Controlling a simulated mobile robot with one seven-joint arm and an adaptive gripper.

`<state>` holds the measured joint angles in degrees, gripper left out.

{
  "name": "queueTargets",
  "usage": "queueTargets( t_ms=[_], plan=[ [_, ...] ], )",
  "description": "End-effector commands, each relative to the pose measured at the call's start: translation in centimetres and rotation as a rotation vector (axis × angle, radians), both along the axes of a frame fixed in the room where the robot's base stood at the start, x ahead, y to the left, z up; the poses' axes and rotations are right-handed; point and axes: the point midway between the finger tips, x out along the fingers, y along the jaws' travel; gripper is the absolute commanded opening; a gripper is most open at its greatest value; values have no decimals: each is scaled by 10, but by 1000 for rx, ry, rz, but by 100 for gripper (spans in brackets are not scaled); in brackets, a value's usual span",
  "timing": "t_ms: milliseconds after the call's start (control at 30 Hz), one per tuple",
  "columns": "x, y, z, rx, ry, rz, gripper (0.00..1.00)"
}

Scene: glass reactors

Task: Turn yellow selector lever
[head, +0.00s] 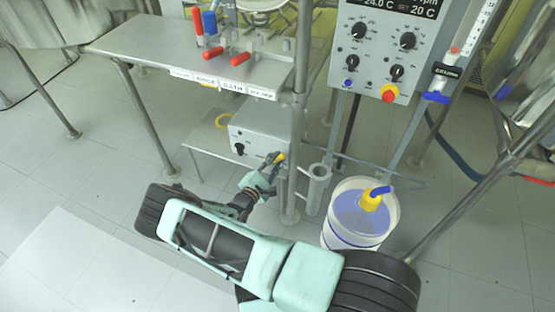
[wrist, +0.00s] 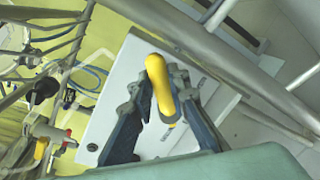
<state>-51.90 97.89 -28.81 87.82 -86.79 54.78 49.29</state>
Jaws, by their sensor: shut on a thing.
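The yellow selector lever (wrist: 160,88) shows large in the wrist view, running between my gripper's fingers. My gripper (wrist: 162,92) has a finger on each side of it and is shut on it. In the head view the lever (head: 280,158) is a small yellow spot at the right front of a low white box (head: 262,137). My gripper (head: 270,168) reaches it there from the front. The lever's mount is mostly hidden by the fingers.
A steel bench (head: 190,55) with red-handled valves stands above the box. A steel post (head: 299,100) rises right beside my gripper. A white bucket (head: 361,212) of bluish liquid stands to the right. A control panel (head: 384,45) hangs at upper right. Floor at left is clear.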

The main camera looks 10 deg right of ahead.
Motion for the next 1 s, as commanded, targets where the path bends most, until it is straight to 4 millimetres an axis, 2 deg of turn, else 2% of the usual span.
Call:
queueTargets(
  t_ms=[467,500,633,1000],
  plan=[
    [-1,1,-2,16,-7,0,0],
    [-1,1,-2,16,-7,0,19],
    [0,1,-2,14,-7,0,33],
    [-3,5,0,13,-7,1,34]
  ],
)
